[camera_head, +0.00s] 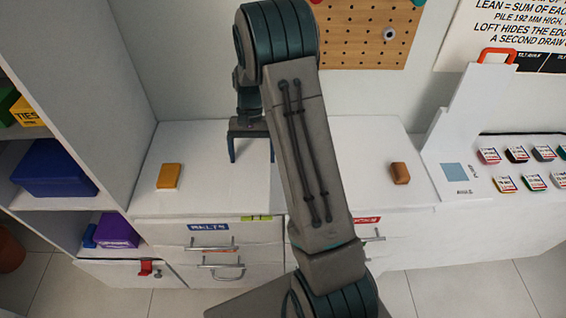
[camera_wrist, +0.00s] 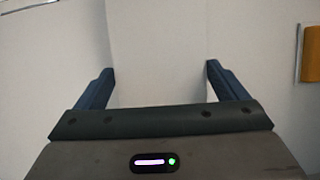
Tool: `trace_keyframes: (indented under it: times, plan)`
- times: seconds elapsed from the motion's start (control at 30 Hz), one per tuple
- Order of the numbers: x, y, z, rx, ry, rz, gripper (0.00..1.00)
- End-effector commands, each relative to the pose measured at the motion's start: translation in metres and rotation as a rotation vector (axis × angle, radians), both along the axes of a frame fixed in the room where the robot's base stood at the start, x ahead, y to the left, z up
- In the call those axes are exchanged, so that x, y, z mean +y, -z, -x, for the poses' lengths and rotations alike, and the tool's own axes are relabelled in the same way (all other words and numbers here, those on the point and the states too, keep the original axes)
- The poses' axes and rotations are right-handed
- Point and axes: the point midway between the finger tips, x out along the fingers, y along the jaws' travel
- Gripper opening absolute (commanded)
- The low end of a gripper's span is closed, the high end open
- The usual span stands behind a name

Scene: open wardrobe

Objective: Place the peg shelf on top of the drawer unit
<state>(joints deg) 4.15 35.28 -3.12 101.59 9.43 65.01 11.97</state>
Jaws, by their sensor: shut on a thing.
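My gripper (camera_head: 250,152) points down over the white top of the drawer unit (camera_head: 215,195), in front of the back wall. In the wrist view its two dark blue fingers (camera_wrist: 158,82) stand wide apart, on either side of a plain white panel (camera_wrist: 158,45). The fingers are shut on this panel; it blends with the white surfaces, so I cannot tell for sure that it is the peg shelf, nor whether it touches the top. The drawer unit has a blue label and metal handles in front. My arm hides its middle.
An orange block (camera_head: 168,176) lies left of my gripper and a brown block (camera_head: 400,172) lies right. A pegboard (camera_head: 362,30) hangs behind. An open shelf unit with a blue box (camera_head: 54,170) stands left. A white stand with a red handle (camera_head: 497,56) and several small tins are right.

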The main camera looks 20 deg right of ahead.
Motion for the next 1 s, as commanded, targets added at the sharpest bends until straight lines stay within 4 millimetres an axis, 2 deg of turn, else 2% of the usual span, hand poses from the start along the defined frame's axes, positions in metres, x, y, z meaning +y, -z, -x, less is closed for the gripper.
trace_keyframes:
  times: [0.03, 0.37, 0.7, 1.0]
  plan:
    - [-0.007, 0.007, -0.001, -0.006, 0.08, 0.0, 0.64]
    - [-0.035, -0.01, 0.002, -0.005, 0.607, -0.003, 0.64]
    - [-0.06, -0.027, 0.019, -0.006, 1.127, -0.003, 0.64]
    - [-0.073, -0.041, 0.036, -0.003, 1.457, -0.003, 0.64]
